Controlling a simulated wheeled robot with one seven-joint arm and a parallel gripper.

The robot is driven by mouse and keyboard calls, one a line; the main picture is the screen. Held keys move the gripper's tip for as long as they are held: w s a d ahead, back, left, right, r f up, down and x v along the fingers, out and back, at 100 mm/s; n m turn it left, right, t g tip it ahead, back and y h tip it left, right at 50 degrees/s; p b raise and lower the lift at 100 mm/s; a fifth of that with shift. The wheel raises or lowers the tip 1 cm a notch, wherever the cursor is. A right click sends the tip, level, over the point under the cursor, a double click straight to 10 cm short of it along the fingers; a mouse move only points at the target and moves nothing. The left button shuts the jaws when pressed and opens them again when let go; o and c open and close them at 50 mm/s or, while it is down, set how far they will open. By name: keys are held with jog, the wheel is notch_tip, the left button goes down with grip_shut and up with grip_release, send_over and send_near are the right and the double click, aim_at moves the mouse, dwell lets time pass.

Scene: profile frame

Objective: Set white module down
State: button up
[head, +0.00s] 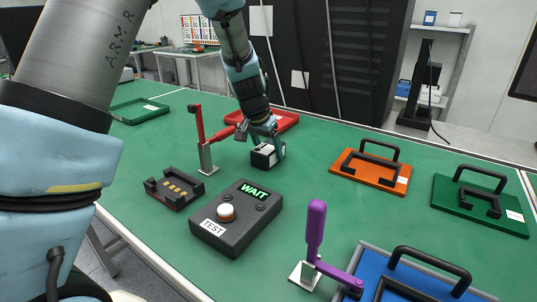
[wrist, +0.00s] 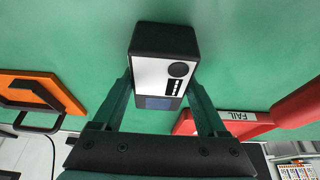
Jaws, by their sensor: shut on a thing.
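The white module (head: 265,155) is a small block with a white face and black ends, in the middle of the green table in the head view.
A red tray (head: 290,120) labelled FAIL lies behind the module. A red-handled clamp (head: 207,155), a black cradle (head: 172,190) and a test box (head: 228,235) reading WAIT stand left and in front. An orange plate (head: 345,170) is to the right. A purple-handled clamp (head: 315,235) is nearer.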

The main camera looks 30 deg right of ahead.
grip_shut()
jog(key=shift+r, duration=0.1)
